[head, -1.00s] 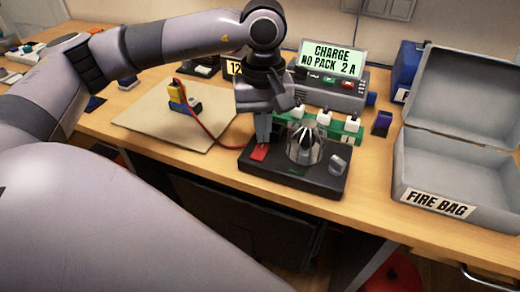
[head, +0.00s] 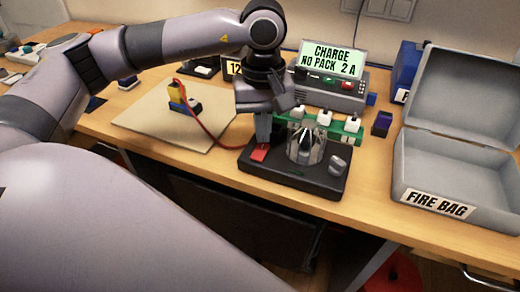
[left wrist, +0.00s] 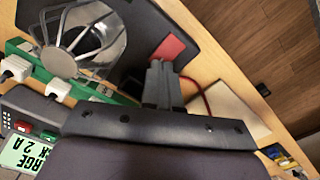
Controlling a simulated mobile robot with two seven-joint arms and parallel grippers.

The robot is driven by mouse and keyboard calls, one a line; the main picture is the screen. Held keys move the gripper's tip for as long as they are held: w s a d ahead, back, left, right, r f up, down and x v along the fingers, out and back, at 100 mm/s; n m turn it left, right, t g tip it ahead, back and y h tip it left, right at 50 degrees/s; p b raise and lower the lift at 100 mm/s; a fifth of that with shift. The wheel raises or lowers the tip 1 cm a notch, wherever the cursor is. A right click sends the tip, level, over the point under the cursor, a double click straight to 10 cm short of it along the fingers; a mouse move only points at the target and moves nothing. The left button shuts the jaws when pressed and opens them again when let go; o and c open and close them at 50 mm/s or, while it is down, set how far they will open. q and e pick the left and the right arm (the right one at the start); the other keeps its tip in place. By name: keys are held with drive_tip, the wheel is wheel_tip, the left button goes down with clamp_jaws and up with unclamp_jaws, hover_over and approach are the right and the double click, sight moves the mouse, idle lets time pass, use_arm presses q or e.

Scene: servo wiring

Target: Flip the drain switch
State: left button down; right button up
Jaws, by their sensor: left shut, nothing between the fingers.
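The black drain unit (head: 292,185) sits on the bench near its front edge. It carries a caged lamp (head: 306,147), a grey knob (head: 337,164) and a red switch (head: 260,152) at its left end. My left gripper (head: 263,138) is shut and empty, pointing down right at the red switch. In the left wrist view the shut fingers (left wrist: 161,80) are beside the red switch (left wrist: 168,48), and the lamp cage (left wrist: 88,38) is to the left. I cannot tell whether the fingertips touch the switch. My right gripper is not in view.
Behind the unit are a green strip with white plugs (head: 325,120) and a charger reading "CHARGE NO PACK 2 A" (head: 332,60). An open grey fire bag box (head: 440,207) stands at the right. A red cable (head: 205,132) runs from a yellow connector across a tan board (head: 150,122).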

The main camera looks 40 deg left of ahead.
sight(262, 147)
use_arm(q)
drive_tip(key=shift+f+b, duration=0.95)
drive_tip(key=shift+f, duration=0.1)
idle(0.8)
drive_tip(key=shift+r, duration=0.1)
drive_tip(key=shift+r+p, duration=2.2)
drive_tip(key=shift+r, duration=1.3)
drive_tip(key=shift+s+f, duration=0.1)
